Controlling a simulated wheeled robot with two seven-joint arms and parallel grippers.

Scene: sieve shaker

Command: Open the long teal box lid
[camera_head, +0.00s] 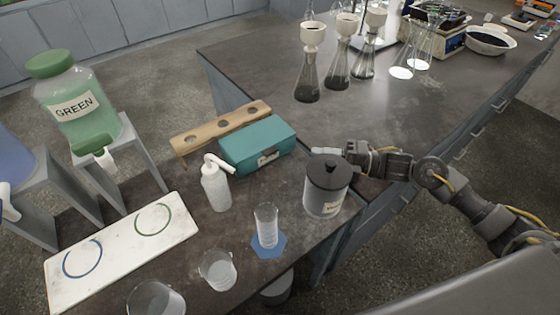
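The long teal box (262,157) lies on the dark bench, left of centre. Its teal lid (257,138) appears closed, with a small pale label or catch on the front side. My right gripper (325,151) reaches in from the right, behind the grey lidded canister, with its pale tip pointing left toward the box's right end. A small gap seems to separate the tip from the box. The fingers are small and partly hidden by the canister, so I cannot tell whether they are open. My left gripper is not in view.
The grey canister (327,189) stands just in front of my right gripper. A white wash bottle (215,190) stands before the box's left end. A wooden rack (215,129) sits behind the box. A glass cylinder (266,228) and beakers stand nearer. Flasks (307,80) stand farther back.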

